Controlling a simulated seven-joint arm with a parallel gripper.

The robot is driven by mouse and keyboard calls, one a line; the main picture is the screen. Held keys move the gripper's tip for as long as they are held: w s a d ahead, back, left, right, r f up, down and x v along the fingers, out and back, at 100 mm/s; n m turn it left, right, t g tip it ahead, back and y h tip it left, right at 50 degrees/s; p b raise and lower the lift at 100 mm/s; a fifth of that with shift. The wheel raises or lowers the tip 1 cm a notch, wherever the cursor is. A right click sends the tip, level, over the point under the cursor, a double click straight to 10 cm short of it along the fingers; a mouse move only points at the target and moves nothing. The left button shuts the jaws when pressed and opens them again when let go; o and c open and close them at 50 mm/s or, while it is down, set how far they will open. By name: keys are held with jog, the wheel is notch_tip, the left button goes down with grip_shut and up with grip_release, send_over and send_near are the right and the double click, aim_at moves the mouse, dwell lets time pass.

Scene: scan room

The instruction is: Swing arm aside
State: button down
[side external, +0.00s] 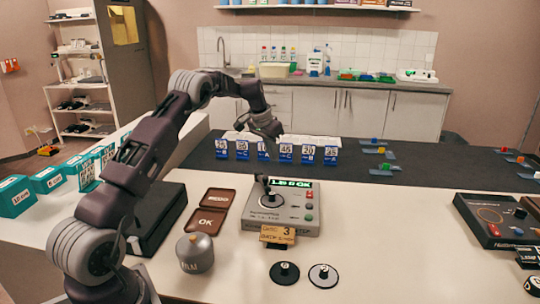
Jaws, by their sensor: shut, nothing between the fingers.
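My gripper (275,136) hangs at the end of my arm, high in the middle of the side external view. It points down and looks small and dark, shut with nothing visible in it. In the picture it overlaps the back row of blue numbered cards (242,150); how far it is above or in front of them I cannot tell. The grey device with a green-lit display (288,205) stands on the white table in front of the gripper. A short black lever or stand rises at the device's left side. The fingertips are too small to see in detail.
Two brown trays, REDO (217,199) and OK (206,222), lie left of the device. Another device (493,215) is at right. The white table between is clear.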

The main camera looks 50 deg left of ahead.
jog(key=x, duration=0.6)
jog(key=shift+s+f, duration=0.2)
jog(key=shift+f, duration=0.1)
jog(key=shift+s+d, duration=0.15)
jog(key=shift+s, duration=0.7)
jog(key=shift+s+d, duration=0.15)
jog(key=shift+s, duration=0.7)
jog(key=shift+s, duration=0.1)
jog(key=s+m, duration=0.1)
jog(key=m, duration=0.1)
jog(key=s+a+m+h, duration=0.1)
jog(key=m, duration=0.1)
jog(key=shift+s, duration=0.25)
jog(key=m, duration=0.1)
jog(key=s+a+m+h, duration=0.1)
jog(key=m, duration=0.1)
jog(key=shift+s+a, duration=0.1)
jog(key=shift+s, duration=0.25)
jog(key=shift+s+a+m+h, duration=0.3)
jog(key=shift+m+h, duration=0.1)
jog(key=shift+m, duration=0.4)
jog(key=shift+s+a+g, duration=0.2)
jog(key=shift+a+g, duration=0.05)
jog(key=shift+g, duration=0.05)
jog(key=shift+s+a, duration=0.15)
jog(key=shift+a, duration=0.05)
